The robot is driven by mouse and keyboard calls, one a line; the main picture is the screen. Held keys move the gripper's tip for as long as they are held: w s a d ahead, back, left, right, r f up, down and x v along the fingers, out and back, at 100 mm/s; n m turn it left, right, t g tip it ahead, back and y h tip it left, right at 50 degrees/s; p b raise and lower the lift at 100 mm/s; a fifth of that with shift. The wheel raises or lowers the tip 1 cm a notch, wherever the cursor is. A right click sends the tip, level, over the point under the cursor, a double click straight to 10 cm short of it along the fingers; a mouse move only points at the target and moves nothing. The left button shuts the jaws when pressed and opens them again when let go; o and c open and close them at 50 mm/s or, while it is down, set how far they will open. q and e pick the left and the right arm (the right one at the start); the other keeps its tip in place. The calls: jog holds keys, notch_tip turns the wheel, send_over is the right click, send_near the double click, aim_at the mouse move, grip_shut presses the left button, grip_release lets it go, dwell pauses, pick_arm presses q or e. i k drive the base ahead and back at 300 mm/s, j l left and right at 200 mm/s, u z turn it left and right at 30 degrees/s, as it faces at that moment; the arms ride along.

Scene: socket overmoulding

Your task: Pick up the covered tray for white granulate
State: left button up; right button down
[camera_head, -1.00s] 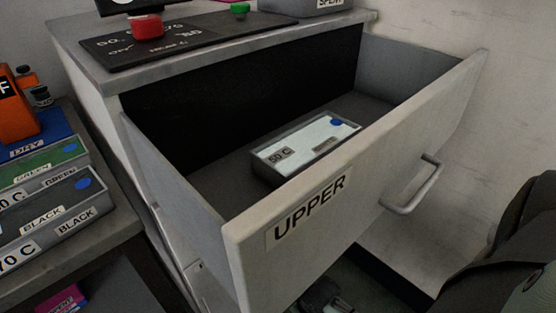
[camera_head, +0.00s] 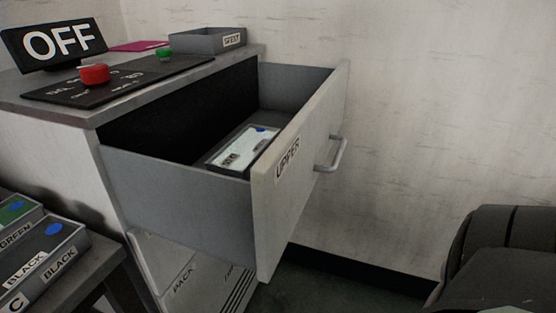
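A tray with a white top and a blue dot (camera_head: 240,149) lies in the open drawer marked UPPER (camera_head: 180,192). It has a small label on its top; its near right side is partly hidden by the drawer front. Neither gripper can be made out in view.
A cabinet top (camera_head: 18,90) carries an OFF sign (camera_head: 55,42), a black panel with a red button (camera_head: 95,73) and a green button (camera_head: 165,53), and a grey tray (camera_head: 206,41). Trays marked GREEN (camera_head: 17,213) and BLACK (camera_head: 48,262) lie at lower left.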

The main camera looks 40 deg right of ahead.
aim_at(235, 159)
jog(key=j+z, duration=0.1)
jog(key=z, duration=0.75)
jog(key=j+z, duration=0.15)
jog(key=z, duration=0.3)
jog(key=k+z, duration=0.1)
jog(key=z, duration=0.3)
